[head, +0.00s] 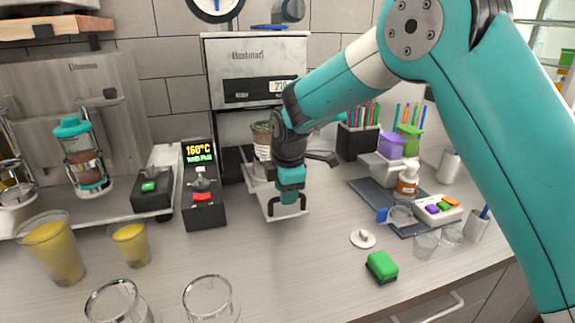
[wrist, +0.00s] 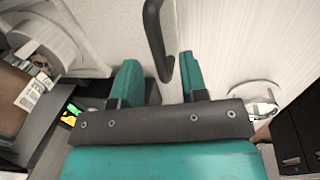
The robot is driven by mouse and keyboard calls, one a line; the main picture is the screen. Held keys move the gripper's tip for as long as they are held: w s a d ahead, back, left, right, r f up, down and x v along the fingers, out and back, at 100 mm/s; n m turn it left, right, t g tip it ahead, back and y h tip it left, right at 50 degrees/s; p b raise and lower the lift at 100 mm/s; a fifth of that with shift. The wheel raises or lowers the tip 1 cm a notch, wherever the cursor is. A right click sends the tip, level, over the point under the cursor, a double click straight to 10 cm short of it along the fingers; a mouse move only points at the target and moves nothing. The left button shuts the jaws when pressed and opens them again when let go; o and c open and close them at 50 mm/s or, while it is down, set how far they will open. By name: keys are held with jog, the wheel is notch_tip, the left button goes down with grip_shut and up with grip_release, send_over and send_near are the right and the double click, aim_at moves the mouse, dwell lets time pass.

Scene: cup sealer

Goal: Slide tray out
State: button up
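The sealer (head: 262,75) is a white and grey box at the back centre of the counter. Its pale tray (head: 272,208) sticks out at the front, with a brown-and-white cup (head: 262,138) standing at its inner part. My gripper (head: 289,205) points down over the tray's front end and hides part of it. In the wrist view my gripper (wrist: 163,80) has its two teal fingers apart. A dark curved bar (wrist: 157,35) reaches down between them; I cannot tell whether either finger touches it. A dark lever (head: 322,157) shows just right of my wrist.
A temperature box (head: 203,190) with a red button stands left of the tray. Yellow drinks (head: 52,248) and empty glasses (head: 210,298) are at the front left. A green sponge (head: 381,266) and a white lid (head: 362,239) lie right. Counter in front of the tray is clear.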

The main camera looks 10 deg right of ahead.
jog(key=s+r+b, duration=0.2)
jog(key=s+r, duration=0.1)
jog(key=r, duration=1.3)
jog(key=shift+s+d+r, duration=0.1)
jog(key=s+f+m+y, duration=0.1)
jog(key=s+m, duration=0.3)
jog(key=s, duration=0.6)
jog(key=s+d+f+m+g+y, duration=0.1)
jog(key=s+f+m, duration=0.3)
jog(key=s, duration=0.6)
jog(key=s+f+m+g+y, duration=0.1)
jog(key=s+f+m+y, duration=0.1)
jog(key=s, duration=0.9)
jog(key=shift+d+f+m, duration=0.25)
jog(key=shift+m, duration=0.65)
